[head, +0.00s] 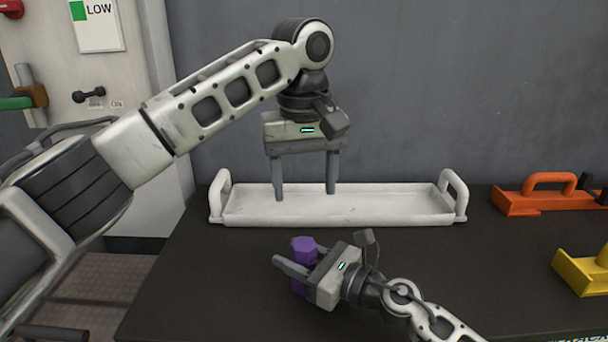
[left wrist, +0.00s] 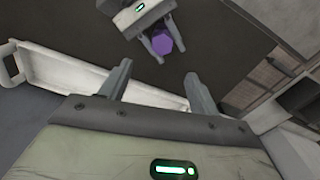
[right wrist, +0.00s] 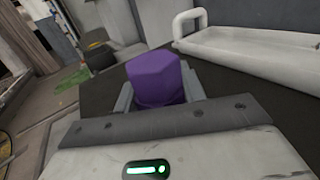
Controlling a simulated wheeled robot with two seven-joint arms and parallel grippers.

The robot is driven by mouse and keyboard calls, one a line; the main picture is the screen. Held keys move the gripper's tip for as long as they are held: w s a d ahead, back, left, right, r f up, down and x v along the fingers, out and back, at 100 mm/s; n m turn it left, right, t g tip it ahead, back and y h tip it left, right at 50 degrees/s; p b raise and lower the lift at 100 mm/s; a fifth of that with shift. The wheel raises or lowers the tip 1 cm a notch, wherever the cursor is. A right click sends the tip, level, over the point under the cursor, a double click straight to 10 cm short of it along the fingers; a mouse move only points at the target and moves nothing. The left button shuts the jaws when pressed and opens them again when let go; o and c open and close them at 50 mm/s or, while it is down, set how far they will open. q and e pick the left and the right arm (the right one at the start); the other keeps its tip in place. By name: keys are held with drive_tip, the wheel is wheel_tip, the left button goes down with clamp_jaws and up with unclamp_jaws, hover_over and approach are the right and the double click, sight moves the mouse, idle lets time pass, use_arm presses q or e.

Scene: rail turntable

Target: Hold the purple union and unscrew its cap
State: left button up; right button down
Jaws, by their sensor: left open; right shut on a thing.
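The purple union (head: 303,245) stands upright at the front middle of the dark table, with a hexagonal top. It also shows in the right wrist view (right wrist: 155,78) and the left wrist view (left wrist: 162,42). My right gripper (head: 290,275) is shut on its lower part, one finger on each side. The top part sticks up above the fingers. I cannot make out a seam between cap and body. My left gripper (head: 304,190) is open and empty, fingers pointing down, behind and above the union, in front of the white tray. The left fingers also show in the left wrist view (left wrist: 160,85).
The empty white tray (head: 340,219) with two end handles lies along the back of the table. An orange handled piece (head: 530,200) and a yellow piece (head: 580,275) are at the right. The table (head: 200,290) is clear left of the union.

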sight(303, 244)
use_arm(q)
drive_tip(key=shift+n, duration=0.7)
wheel_tip(303, 244, down, 11)
drive_tip(key=shift+a+f, duration=0.1)
drive_tip(key=c, duration=1.1)
drive_tip(key=n, duration=0.2)
drive_tip(key=shift+n, duration=0.4)
clamp_jaws()
drive_tip(key=n, duration=0.3)
